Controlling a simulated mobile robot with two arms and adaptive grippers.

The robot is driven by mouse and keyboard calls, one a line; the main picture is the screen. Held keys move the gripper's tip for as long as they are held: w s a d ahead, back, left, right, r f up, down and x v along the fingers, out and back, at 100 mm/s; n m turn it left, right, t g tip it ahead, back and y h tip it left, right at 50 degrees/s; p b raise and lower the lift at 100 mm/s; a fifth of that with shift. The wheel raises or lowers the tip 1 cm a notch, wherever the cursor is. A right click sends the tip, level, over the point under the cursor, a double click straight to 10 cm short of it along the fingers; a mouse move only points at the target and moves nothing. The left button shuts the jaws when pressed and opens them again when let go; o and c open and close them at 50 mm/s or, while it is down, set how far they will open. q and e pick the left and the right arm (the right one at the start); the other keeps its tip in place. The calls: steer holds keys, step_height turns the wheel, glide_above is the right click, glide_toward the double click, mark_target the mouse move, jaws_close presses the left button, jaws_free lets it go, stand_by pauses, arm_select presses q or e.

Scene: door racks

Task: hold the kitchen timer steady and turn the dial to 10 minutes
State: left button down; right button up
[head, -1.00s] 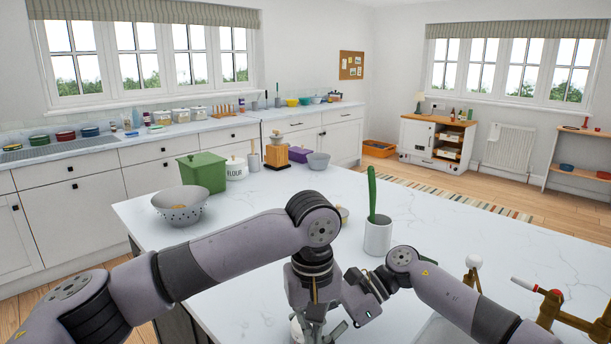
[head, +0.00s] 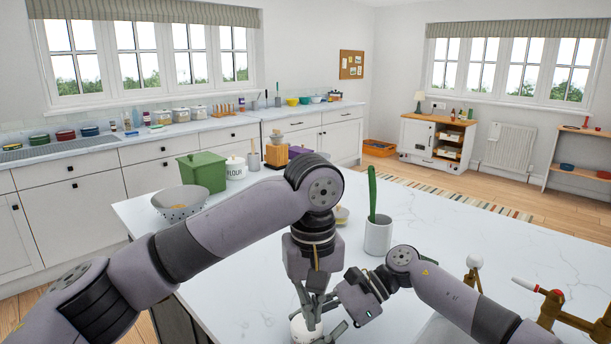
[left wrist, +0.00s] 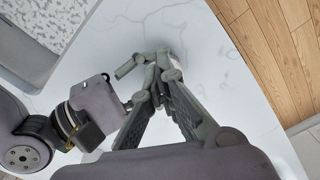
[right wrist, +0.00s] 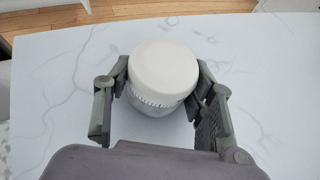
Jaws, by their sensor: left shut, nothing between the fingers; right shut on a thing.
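The kitchen timer (right wrist: 162,78) is a white round piece with fine marks around its rim. In the right wrist view it sits between the two fingers of my right gripper (right wrist: 162,92), which is shut on its sides. In the head view the timer (head: 300,330) is partly hidden near the bottom edge, on the white worktop. My left gripper (head: 310,322) points down just above it, shut and empty. The left wrist view shows the closed left fingers (left wrist: 158,72) close to my right gripper, with the timer mostly hidden behind them. I cannot read the dial setting.
On the island (head: 440,220) a white pot (head: 378,236) with a green-handled tool stands just behind my grippers. A colander (head: 180,203), a green box (head: 203,172) and a flour jar (head: 236,168) stand farther left.

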mark_target(311, 335)
steer(key=shift+f, duration=0.25)
arm_select(q)
steer(key=shift+w+d+f, duration=0.1)
steer(key=shift+d+f, duration=0.05)
steer(key=shift+f, duration=1.35)
steer(key=shift+w+d+f, duration=0.1)
steer(key=shift+f, duration=1.45)
arm_select(e)
steer(key=shift+s, duration=0.1)
arm_select(q)
steer(key=shift+f, duration=0.15)
arm_select(e)
steer(key=shift+r, duration=0.1)
arm_select(q)
steer(key=shift+w+a, duration=0.2)
steer(key=shift+w, duration=0.05)
arm_select(e)
steer(key=shift+s+a+r, duration=0.1)
steer(key=shift+s+r, duration=0.05)
steer(key=shift+s, duration=0.05)
arm_select(q)
steer(key=shift+a, duration=0.2)
steer(key=shift+s, duration=0.3)
arm_select(e)
steer(key=shift+w, duration=0.2)
